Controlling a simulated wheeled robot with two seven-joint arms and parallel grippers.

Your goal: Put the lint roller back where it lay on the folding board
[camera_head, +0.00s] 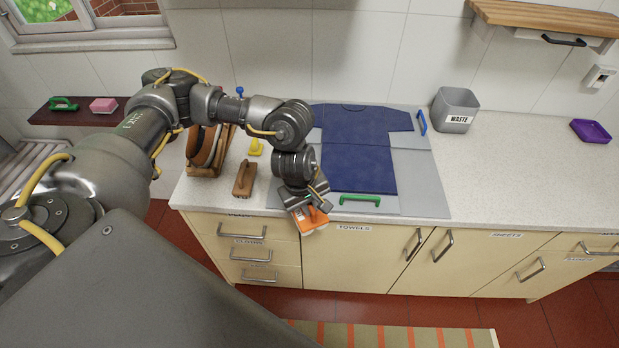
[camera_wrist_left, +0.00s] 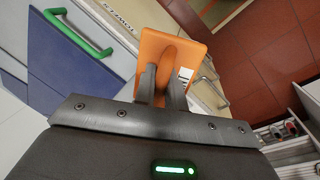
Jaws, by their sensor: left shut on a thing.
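My left gripper (camera_head: 304,207) is shut on an orange tool with a flat rectangular face and a small white label. In the left wrist view the same orange tool (camera_wrist_left: 172,55) is between the two fingers. I cannot tell whether it is the lint roller; no other lint roller is clear to me. The gripper holds it at the counter's front edge, left of the green handle (camera_head: 360,199). The grey folding board (camera_head: 425,175) lies on the counter with a dark blue shirt (camera_head: 360,155) spread over it. My arm hides the board's left side. My right gripper is not in view.
Left of the board stand a wooden-handled brush (camera_head: 244,179), a yellow item (camera_head: 255,147) and a wooden rack (camera_head: 204,170). A blue handle (camera_head: 421,122) is at the board's right edge. A grey waste bin (camera_head: 455,108) stands behind right. The right counter is largely free.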

